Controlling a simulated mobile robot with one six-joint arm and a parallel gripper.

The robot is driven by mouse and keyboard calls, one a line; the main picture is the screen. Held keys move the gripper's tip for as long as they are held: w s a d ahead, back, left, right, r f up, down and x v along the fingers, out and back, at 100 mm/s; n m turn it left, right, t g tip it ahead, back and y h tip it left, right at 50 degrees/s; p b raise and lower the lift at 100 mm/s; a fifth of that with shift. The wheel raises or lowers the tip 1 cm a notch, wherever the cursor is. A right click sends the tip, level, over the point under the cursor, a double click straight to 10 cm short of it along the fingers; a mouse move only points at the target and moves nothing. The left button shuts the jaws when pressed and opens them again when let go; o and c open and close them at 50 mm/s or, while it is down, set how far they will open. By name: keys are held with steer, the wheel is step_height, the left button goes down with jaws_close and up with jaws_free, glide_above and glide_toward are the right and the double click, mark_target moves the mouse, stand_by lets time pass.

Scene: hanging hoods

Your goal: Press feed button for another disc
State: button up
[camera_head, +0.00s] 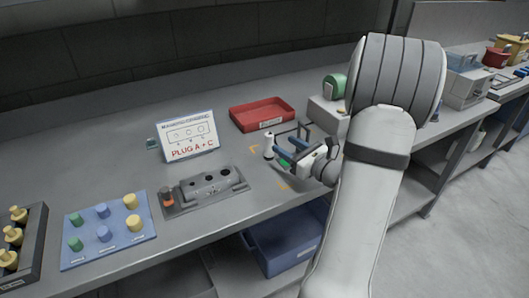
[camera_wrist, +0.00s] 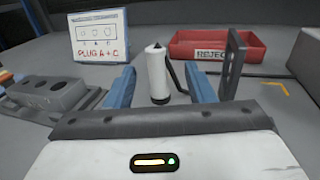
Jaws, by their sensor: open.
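No feed button or loose disc can be made out for certain. My gripper (camera_head: 292,149) is open low over the bench at the middle right, its blue fingers spread. In the wrist view my gripper (camera_wrist: 161,84) faces a white upright cylinder (camera_wrist: 157,68) with a narrow dark tip, seen between the fingers and apart from them. The same cylinder (camera_head: 269,147) stands just left of the fingers in the head view. A grey box (camera_head: 328,116) with a green round part (camera_head: 334,86) stands behind my arm, which partly hides it.
A red tray (camera_head: 262,115) marked REJECT lies behind; a dark upright frame (camera_wrist: 232,62) stands before it. A sign (camera_head: 188,137) reads PLUG A + C. A grey block with holes (camera_head: 211,187) and a blue pegboard (camera_head: 108,227) lie left. Bare bench lies between block and gripper.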

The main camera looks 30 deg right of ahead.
mark_target(272, 139)
steer(key=x, duration=0.7)
steer(key=shift+w+a+f, duration=0.1)
steer(key=shift+a+f, duration=0.15)
steer(key=shift+a, duration=0.1)
jaws_close()
steer(key=shift+r, duration=0.1)
step_height(272, 139, up, 10)
steer(key=shift+f+p, duration=0.1)
steer(key=shift+p, duration=0.7)
stand_by(0.4)
